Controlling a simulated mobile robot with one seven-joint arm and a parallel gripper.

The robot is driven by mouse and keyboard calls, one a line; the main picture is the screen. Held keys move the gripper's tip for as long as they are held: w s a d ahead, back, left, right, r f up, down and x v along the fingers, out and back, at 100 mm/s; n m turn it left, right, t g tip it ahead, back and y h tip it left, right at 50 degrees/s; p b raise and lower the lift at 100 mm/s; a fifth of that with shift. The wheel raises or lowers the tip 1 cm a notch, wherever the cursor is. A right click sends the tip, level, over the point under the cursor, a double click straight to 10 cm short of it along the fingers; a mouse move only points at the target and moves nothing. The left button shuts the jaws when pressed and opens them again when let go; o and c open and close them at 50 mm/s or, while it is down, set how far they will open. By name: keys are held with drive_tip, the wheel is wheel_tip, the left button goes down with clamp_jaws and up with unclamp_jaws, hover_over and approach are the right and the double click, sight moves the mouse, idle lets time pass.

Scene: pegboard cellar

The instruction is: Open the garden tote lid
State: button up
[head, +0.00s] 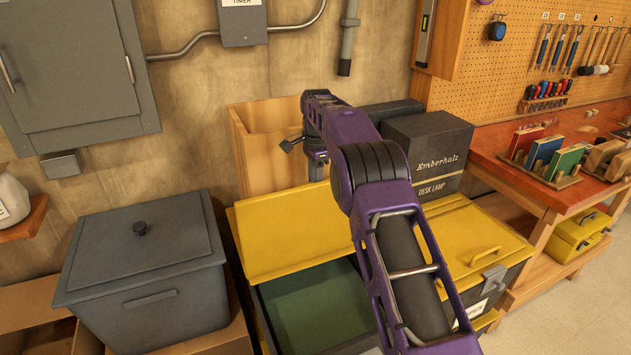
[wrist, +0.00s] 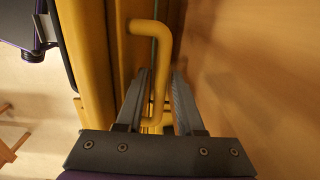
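A tote with a yellow lid (head: 292,229) stands low in the middle of the head view. Its lid is raised, and the dark green inside (head: 318,308) shows in front of it. No readable name shows on it. My arm reaches over the tote, and my gripper is at the back, beyond the lid's top edge. In the wrist view, a yellow bar handle (wrist: 160,45) passes between the two fingers of my gripper (wrist: 161,75). The fingers are apart, with a gap visible beside the handle. The fingertips are not clear in the head view.
Right of it is a box with a shut yellow lid (head: 473,240), with a black desk lamp box (head: 428,150) behind. A grey lidded bin (head: 145,262) stands left, a wooden box (head: 265,140) behind. A red-topped workbench (head: 560,186) is at right.

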drive_tip(key=shift+o, duration=0.4)
drive_tip(key=shift+r, duration=0.3)
drive_tip(key=shift+w+d+r, duration=0.1)
drive_tip(key=shift+r, duration=0.3)
drive_tip(key=r, duration=0.6)
drive_tip(key=shift+s+r, duration=0.25)
drive_tip(key=shift+r, duration=0.05)
